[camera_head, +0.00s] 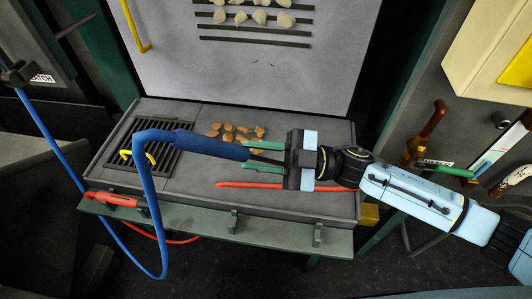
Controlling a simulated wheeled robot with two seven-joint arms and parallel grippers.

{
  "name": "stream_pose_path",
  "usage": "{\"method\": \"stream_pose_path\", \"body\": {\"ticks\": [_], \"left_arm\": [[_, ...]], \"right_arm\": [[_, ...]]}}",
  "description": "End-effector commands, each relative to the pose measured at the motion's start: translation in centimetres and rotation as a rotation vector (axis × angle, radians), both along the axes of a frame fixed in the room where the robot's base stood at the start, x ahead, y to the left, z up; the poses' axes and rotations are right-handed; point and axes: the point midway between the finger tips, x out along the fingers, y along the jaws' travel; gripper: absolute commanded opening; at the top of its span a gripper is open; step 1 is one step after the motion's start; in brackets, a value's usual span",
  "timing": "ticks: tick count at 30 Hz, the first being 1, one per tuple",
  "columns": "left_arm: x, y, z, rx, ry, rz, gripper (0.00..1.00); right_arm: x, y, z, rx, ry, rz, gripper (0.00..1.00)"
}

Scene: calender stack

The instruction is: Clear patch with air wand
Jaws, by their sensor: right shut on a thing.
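My right gripper (272,154) reaches in from the right over the grey bench top and is shut on the blue air wand (212,145). The wand's thick grip points left from the jaws, and its thin blue tube bends downward at the left, in front of the dark slotted grate (144,143). A patch of brown chips (236,130) lies on the bench just behind the wand's grip. Pale chips (258,17) show on the slotted part of the upright grey panel. My left gripper is not in view.
A red rod (250,185) lies on the bench below my gripper. A red-handled tool (112,199) lies at the front left edge. A yellow hook (153,157) sits on the grate, and a yellow handle (146,46) is on the grey panel (250,75). A blue hose (60,160) hangs at left.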

Motion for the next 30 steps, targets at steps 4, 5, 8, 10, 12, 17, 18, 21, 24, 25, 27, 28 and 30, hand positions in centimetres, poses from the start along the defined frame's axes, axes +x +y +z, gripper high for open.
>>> {"method": "stream_pose_path", "body": {"ticks": [4, 5, 8, 10, 12, 17, 18, 21, 24, 25, 27, 28, 30], "left_arm": [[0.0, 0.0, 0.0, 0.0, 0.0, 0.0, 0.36], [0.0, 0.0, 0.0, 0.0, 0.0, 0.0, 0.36], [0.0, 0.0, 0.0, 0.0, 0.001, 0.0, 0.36], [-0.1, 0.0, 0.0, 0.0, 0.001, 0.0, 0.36], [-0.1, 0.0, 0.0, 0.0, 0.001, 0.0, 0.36], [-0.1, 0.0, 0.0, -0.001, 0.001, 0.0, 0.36], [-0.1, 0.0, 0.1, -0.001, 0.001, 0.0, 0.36], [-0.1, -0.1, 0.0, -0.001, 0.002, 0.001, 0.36], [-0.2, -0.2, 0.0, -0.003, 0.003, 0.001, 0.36], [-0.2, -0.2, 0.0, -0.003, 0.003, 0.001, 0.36], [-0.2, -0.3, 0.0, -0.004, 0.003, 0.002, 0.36], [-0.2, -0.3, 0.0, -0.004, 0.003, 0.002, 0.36], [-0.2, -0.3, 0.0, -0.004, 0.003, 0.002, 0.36]], "right_arm": [[0.2, 0.7, 0.1, 0.003, 0.0, 0.002, 0.0], [0.2, 0.8, 0.1, 0.003, 0.0, 0.002, 0.0], [0.3, 1.3, 0.1, 0.003, 0.0, 0.001, 0.0], [0.4, 1.5, 0.1, 0.002, -0.001, 0.0, 0.0], [0.5, 1.9, 0.2, 0.003, -0.001, 0.0, 0.0], [0.6, 2.6, 0.1, 0.003, 0.0, 0.001, 0.0], [0.7, 2.7, 0.1, 0.003, 0.0, 0.001, 0.0], [0.8, 3.2, 0.1, 0.003, 0.0, 0.002, 0.0], [0.9, 3.6, 0.1, 0.003, 0.0, 0.002, 0.0], [0.9, 3.8, 0.1, 0.003, 0.0, 0.002, 0.0], [1.0, 4.1, 0.1, 0.003, -0.001, 0.001, 0.0], [1.0, 4.2, 0.1, 0.002, -0.001, 0.001, 0.0], [1.1, 4.5, 0.1, 0.003, -0.001, 0.0, 0.0]]}}
